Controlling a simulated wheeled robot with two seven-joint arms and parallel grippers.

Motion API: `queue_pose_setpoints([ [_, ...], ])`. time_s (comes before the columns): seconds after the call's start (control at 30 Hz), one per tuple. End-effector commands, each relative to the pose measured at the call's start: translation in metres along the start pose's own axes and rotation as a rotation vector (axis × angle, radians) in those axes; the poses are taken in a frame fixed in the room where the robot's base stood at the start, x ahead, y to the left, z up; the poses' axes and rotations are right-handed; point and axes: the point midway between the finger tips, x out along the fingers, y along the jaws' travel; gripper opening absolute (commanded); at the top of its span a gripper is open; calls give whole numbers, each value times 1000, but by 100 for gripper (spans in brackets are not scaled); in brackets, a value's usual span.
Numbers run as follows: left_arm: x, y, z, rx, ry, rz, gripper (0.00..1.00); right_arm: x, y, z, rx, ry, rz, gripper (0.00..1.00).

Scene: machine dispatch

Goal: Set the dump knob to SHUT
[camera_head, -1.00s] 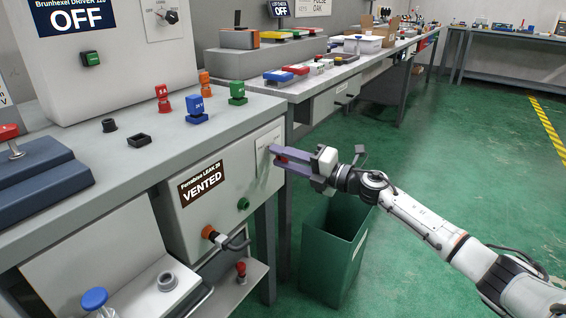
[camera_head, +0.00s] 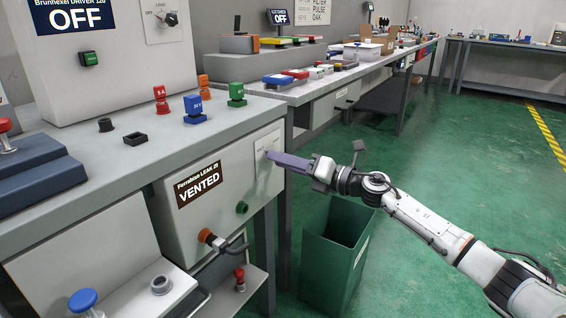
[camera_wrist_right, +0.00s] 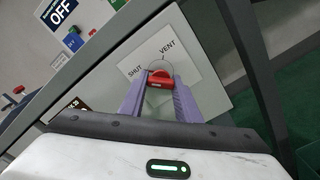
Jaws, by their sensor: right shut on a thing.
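The dump knob (camera_wrist_right: 160,79) is small and red, on a white plate (camera_wrist_right: 170,62) marked SHUT at left and VENT at upper right in the right wrist view. My right gripper (camera_head: 272,156) reaches the front of the grey machine box, and its purple fingers (camera_wrist_right: 160,88) are closed on the knob from both sides. In the head view the fingers hide the knob. The fingers hide part of it in the wrist view, so I cannot tell exactly where it points. The box's display (camera_head: 199,184) reads VENTED. My left gripper is not in view.
A green bin (camera_head: 337,250) stands on the floor below my right arm. A green button (camera_head: 242,207) and an orange hose fitting (camera_head: 206,236) are on the box front. Coloured stamp-like pieces, including a blue one (camera_head: 194,108), stand on the bench above.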

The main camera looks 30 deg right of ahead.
Motion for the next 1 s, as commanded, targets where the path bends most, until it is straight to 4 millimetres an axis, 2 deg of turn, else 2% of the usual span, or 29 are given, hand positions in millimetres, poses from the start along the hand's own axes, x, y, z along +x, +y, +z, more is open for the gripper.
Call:
queue_pose_setpoints([
  [0.27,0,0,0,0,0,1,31,0,-1,-1,-6,3,-2,7],
  [0.3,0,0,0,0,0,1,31,0,-1,-1,-6,3,-2,35],
  [0.4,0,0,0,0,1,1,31,0,-1,-1,-5,2,-1,48],
  [0.77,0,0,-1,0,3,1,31,-4,-1,0,-2,1,-2,48],
  [1.0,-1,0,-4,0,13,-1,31,-32,-2,-2,-2,4,-4,48],
])
